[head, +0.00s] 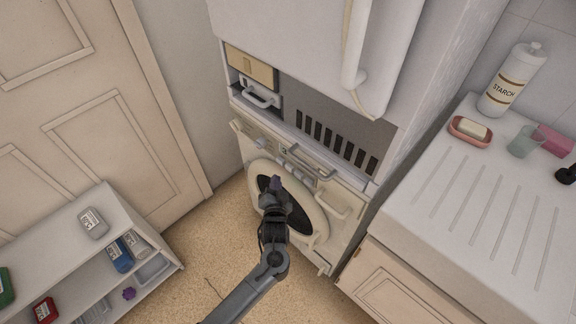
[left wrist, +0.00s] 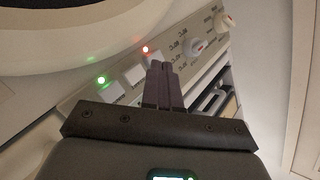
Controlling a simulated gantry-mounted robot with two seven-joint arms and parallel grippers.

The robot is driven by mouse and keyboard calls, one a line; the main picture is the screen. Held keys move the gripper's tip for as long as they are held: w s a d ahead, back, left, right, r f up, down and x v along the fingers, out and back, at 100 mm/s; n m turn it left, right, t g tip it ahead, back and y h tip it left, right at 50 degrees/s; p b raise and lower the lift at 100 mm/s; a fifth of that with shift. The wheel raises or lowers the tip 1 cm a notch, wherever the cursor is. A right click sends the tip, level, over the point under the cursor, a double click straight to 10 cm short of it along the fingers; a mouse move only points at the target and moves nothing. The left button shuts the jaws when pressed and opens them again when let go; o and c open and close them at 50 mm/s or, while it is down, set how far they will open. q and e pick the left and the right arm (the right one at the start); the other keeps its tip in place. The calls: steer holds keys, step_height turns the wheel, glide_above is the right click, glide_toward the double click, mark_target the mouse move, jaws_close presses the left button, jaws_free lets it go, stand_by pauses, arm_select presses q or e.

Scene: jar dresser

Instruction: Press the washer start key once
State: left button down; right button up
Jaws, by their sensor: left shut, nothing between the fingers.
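The washer (head: 329,197) stands in the middle of the head view, its round door (head: 307,215) facing out. Its control panel (head: 272,141) runs above the door. My left gripper (head: 276,182) is shut and empty in front of the door, just below the panel. In the left wrist view, the shut fingers (left wrist: 161,68) overlap the panel (left wrist: 208,72) near its pale square keys (left wrist: 110,92). A green light (left wrist: 101,79) and a red light (left wrist: 145,49) glow beside the keys. Contact cannot be told, and key labels are unreadable. My right gripper is not visible.
Knobs (left wrist: 195,46) sit farther along the panel. A white cabinet (head: 290,40) overhangs the washer. A counter (head: 470,210) with a starch bottle (head: 508,85) and soap dish (head: 470,131) stands right. A low shelf (head: 75,235) with several packages stands left.

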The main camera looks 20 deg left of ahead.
arm_select(q)
steer(key=shift+s+a+p, duration=0.25)
steer(key=shift+s+p, duration=0.15)
steer(key=shift+s, duration=0.2)
steer(key=shift+s+a+p, duration=0.25)
steer(key=shift+s+p, duration=0.1)
steer(key=shift+s, duration=0.25)
steer(key=s+a+f+g+h+p, duration=0.1)
steer(key=s+a+f, duration=0.15)
steer(key=s, duration=0.45)
steer(key=s+a+f+g+p, duration=0.1)
steer(key=s+f+g+p, duration=0.15)
steer(key=s, duration=0.55)
steer(key=s+d+r+n+g+h+p, duration=0.1)
steer(key=s+d+r+g+h, duration=0.2)
steer(key=s+r, duration=0.5)
steer(key=s+d+r+g+h+p, duration=0.1)
steer(key=s+r+g+h, duration=0.1)
steer(key=s+r+g, duration=0.6)
step_height(320, 180, up, 35)
steer(key=s+t+p, duration=0.2)
steer(key=p, duration=3.5)
steer(key=shift+f+t, duration=0.2)
steer(key=shift+t, duration=0.15)
